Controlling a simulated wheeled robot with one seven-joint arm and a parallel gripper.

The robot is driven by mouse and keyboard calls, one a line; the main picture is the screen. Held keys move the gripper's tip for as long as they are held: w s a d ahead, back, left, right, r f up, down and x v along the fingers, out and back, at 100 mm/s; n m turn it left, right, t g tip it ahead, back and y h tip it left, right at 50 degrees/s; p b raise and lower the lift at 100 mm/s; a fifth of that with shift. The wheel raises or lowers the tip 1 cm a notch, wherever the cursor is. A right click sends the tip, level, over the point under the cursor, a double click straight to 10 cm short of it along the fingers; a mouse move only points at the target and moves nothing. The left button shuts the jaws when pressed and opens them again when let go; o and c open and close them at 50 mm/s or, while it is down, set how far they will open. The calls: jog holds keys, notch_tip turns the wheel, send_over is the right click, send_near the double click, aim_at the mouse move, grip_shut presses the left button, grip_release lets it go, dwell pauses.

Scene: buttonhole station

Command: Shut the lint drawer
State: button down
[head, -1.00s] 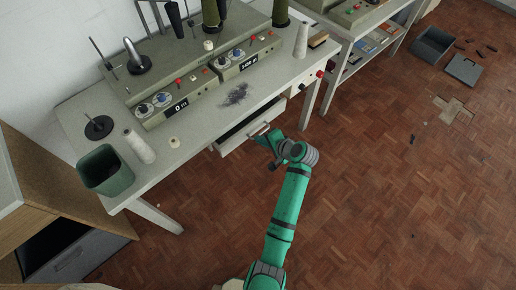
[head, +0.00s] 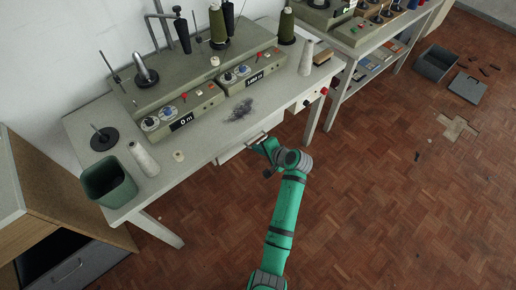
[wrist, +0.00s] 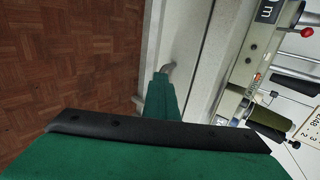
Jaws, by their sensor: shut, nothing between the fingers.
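The lint drawer (head: 236,150) is a pale drawer under the front edge of the grey worktable. Its front sits close to the table edge and no dark inside shows; I cannot tell whether a thin gap is left. Its metal handle (head: 256,141) shows just left of my gripper (head: 262,147). My gripper is shut and empty, at the drawer front by the handle. In the wrist view the green gripper (wrist: 163,78) reaches up to the pale drawer front (wrist: 151,50); whether it touches is unclear.
A dark lint pile (head: 239,110) lies on the worktable (head: 208,138) above the drawer. A green bin (head: 109,184) and a thread cone (head: 144,158) stand at the left. A table leg (head: 312,122) is right of my gripper. The parquet floor (head: 370,220) in front is clear.

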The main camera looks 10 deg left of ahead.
jog(key=s+f+v, duration=0.1)
jog(key=v, duration=1.2)
jog(key=shift+d, duration=0.55)
jog(key=shift+s, duration=0.1)
jog(key=s+d+f+t+h, duration=0.1)
jog(key=s+f+t+h, duration=0.15)
jog(key=s+f, duration=0.45)
jog(key=s+d+f+t+h, duration=0.2)
jog(key=s+f+h, duration=0.2)
jog(key=s, duration=0.8)
jog(key=s+a+r+n+t+h, duration=0.1)
jog(key=s+r+n+t, duration=0.3)
jog(key=s+r, duration=1.4)
jog(key=s+n, duration=0.1)
jog(key=n, duration=0.2)
jog(key=shift+r+n+h, duration=0.3)
jog(key=shift+h, duration=0.05)
